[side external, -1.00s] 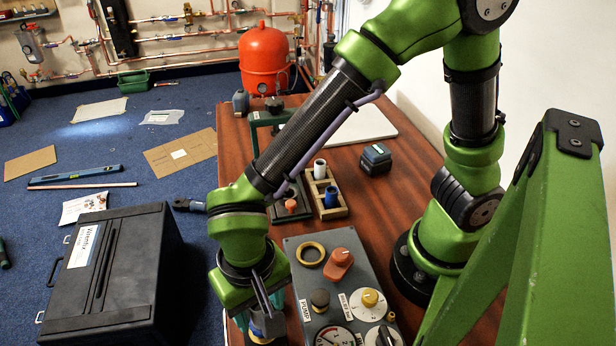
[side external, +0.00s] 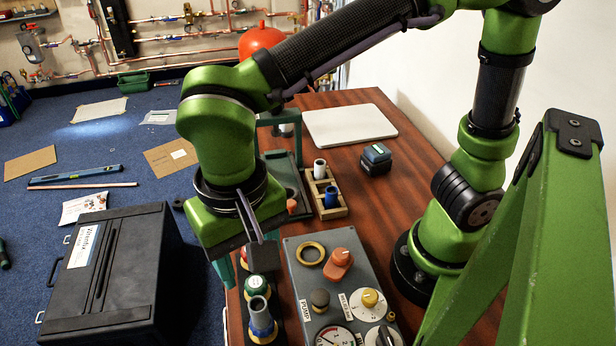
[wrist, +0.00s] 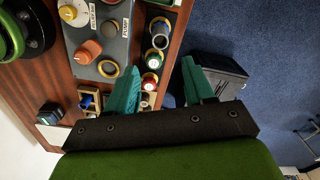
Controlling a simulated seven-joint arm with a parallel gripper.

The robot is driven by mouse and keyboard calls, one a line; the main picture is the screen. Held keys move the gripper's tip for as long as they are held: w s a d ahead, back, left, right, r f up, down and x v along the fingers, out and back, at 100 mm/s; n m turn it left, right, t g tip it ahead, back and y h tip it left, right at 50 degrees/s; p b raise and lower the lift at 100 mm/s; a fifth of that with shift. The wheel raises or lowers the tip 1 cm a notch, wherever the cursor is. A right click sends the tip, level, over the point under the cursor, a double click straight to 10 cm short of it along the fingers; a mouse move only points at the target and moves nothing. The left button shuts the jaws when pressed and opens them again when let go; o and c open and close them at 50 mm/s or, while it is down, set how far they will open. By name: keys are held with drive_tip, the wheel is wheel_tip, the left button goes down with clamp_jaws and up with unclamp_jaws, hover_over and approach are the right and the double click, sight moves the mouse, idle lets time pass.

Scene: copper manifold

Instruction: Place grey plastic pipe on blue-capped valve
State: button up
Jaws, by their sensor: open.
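The grey plastic pipe (side external: 262,316) stands upright at the near end of a row of valves. Its open top also shows in the wrist view (wrist: 160,38). My gripper (side external: 248,270) is open and empty above the row, apart from the pipe. In the wrist view its teal fingers (wrist: 161,66) are spread wide.
A grey control panel (side external: 318,255) with knobs and a gauge lies right of the row. A wooden rack (side external: 338,211) holds a white pipe (side external: 319,168) and a blue pipe (side external: 331,197). A black case (side external: 110,270) stands at left. The tabletop behind has free room.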

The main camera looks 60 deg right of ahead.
drive_tip(key=w+d+r+t+y, duration=0.1)
drive_tip(key=d+r+t, duration=0.1)
drive_tip(key=d, duration=1)
drive_tip(key=w+d+r+t+y, duration=0.1)
drive_tip(key=d+t, duration=0.4)
drive_tip(key=d, duration=0.6)
drive_tip(key=shift+w+d+r, duration=0.35)
drive_tip(key=shift+w+r, duration=0.05)
drive_tip(key=shift+r, duration=0.5)
